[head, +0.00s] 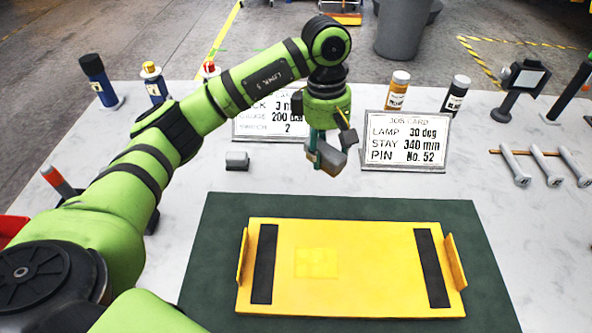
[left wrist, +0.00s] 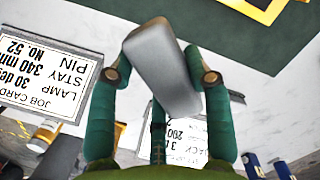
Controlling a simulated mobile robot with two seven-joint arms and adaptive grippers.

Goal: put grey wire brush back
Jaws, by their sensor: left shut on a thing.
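My left gripper (head: 324,148) is shut on a grey, block-shaped thing with a tan underside, the grey wire brush (head: 331,160). It is held above the white table, behind the green mat and left of the job card. In the left wrist view the brush (left wrist: 160,62) is tilted between the two fingertips (left wrist: 161,77) of my gripper, its smooth grey face showing. A small grey block (head: 237,161) sits on the table to the left; I cannot tell what it is. My right gripper is not in view.
A yellow tray (head: 370,270) with black strips and a pale yellow square lies on the green mat (head: 400,208). The job card (head: 405,142) stands behind, and another card (head: 262,128) is partly hidden by my arm. Bottles and tools stand at the back and right.

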